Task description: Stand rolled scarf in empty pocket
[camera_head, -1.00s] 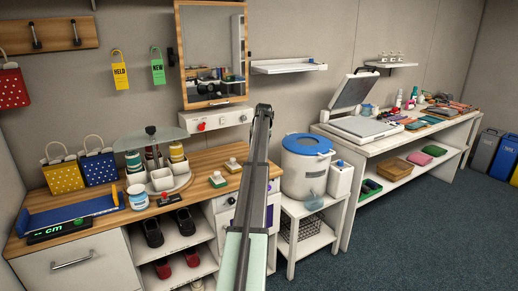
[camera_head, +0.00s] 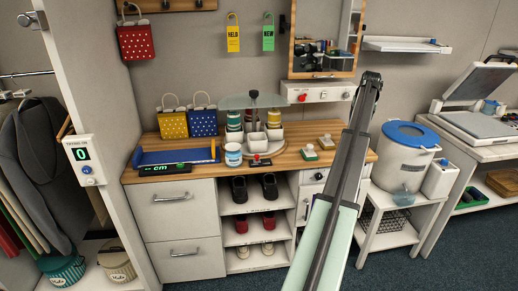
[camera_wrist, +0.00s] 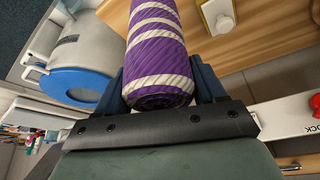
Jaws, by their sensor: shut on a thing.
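My gripper (camera_wrist: 160,92) is shut on the rolled scarf (camera_wrist: 156,45), which is purple with white slanted stripes. In the wrist view the scarf extends from between the dark blue fingers toward the top edge. The scarf and my fingertips cannot be made out in the head view, where my arm rises right of the wooden counter. A round white carousel (camera_head: 282,165) under a glass shelf stands on that counter. It carries several white pockets (camera_head: 255,139), with striped rolls at its left and right. A front pocket looks empty, but its inside is hard to see.
A white jar (camera_head: 233,158), a blue tray (camera_head: 180,156) and two dotted bags (camera_head: 203,121) stand left of the carousel. Two small blocks (camera_head: 309,152) lie right of it. A blue-lidded bin (camera_head: 408,160) stands right of the counter. The glass shelf (camera_head: 253,101) overhangs the carousel.

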